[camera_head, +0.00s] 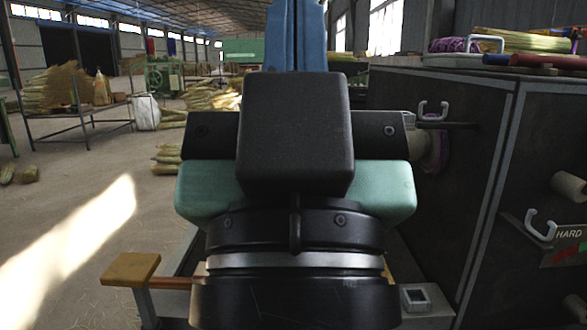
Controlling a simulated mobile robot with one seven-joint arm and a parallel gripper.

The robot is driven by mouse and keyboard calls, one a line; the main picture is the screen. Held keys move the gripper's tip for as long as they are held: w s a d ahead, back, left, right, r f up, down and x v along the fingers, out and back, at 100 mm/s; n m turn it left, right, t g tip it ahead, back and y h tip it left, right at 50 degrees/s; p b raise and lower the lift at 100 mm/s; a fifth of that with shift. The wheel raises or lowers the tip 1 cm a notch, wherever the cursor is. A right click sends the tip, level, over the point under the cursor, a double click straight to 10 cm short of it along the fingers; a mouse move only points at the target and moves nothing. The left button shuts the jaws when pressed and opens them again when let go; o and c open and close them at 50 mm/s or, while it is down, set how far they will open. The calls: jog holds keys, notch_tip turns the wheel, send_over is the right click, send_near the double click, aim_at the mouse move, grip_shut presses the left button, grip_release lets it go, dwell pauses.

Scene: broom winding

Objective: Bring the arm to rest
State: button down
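My gripper (297,38) stands upright close in front of the camera, seen from behind. Its two blue fingers lie side by side near the middle with no clear gap between them, and I see nothing held. Their tips are cut off by the top edge of the picture. The black and teal wrist housing below them hides the finger bases and much of the scene's centre.
A dark cabinet (459,96) stands close on the right, with hooks, a protruding spool and broom straw on top. A yellow-topped stand (131,269) is low at left. A straw-laden table (75,118) is farther back. Open floor (75,225) lies left.

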notch_tip(320, 180, up, 31)
jog(key=p, duration=2.9)
